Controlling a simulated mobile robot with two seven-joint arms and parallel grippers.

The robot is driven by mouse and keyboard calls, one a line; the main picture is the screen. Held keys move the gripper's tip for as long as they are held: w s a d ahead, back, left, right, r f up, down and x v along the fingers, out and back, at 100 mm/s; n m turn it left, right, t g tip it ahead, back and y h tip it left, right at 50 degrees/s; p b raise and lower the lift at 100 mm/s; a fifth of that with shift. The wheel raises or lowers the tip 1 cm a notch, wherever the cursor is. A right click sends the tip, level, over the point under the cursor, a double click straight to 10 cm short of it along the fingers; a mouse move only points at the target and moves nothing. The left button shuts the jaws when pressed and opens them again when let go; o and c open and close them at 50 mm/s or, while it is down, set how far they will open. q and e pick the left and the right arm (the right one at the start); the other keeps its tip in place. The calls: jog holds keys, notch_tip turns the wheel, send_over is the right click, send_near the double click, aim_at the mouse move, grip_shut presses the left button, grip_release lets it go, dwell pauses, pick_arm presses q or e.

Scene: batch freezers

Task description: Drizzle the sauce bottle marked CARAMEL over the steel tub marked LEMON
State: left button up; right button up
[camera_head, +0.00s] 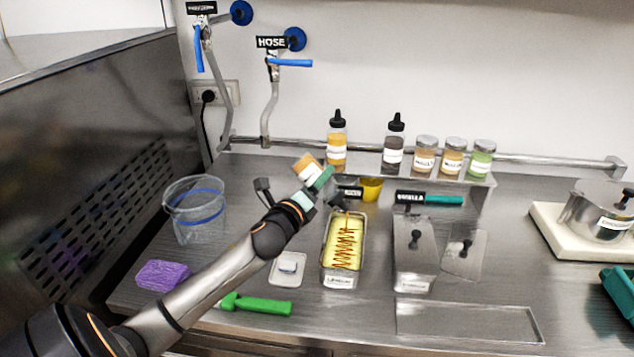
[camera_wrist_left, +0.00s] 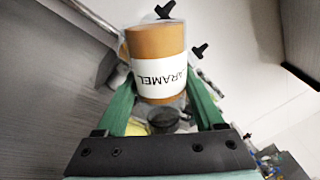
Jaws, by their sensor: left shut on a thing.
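My left gripper (camera_head: 322,181) is shut on the CARAMEL bottle (camera_head: 307,167), which is orange-brown with a white label. The bottle is tipped over, its base up and its tip toward the tub. The left wrist view shows the bottle (camera_wrist_left: 155,45) between the green fingers (camera_wrist_left: 160,100), with "ARAMEL" legible upside down. The steel tub (camera_head: 340,282), whose small label seems to read LEMON, stands just below and right of the gripper. It holds a yellow mass with zigzag brown sauce lines on top. A thin brown streak shows above its far end. My right gripper is not in view.
A second steel tub (camera_head: 414,262) stands right of the first. Two sauce bottles and several jars (camera_head: 453,155) line the back. A clear bucket (camera_head: 195,212), purple sponge (camera_head: 164,275) and green tool (camera_head: 257,304) are at left. A steel pot (camera_head: 596,213) sits far right.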

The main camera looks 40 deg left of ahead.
pick_arm(q)
jog(key=shift+w+a, duration=0.45)
jog(key=shift+w, duration=0.35)
jog(key=shift+w+a, duration=0.4)
jog(key=shift+w, duration=0.35)
jog(key=shift+r, duration=0.1)
jog(key=n, duration=0.4)
jog(key=shift+r+n, duration=0.65)
jog(key=shift+n, duration=0.5)
jog(key=shift+r+n, duration=0.6)
jog(key=shift+n, duration=0.55)
jog(key=shift+r, duration=0.1)
jog(key=shift+r+n, duration=0.7)
jog(key=shift+n, duration=0.45)
jog(key=shift+r+n, duration=0.7)
jog(key=shift+n, duration=0.45)
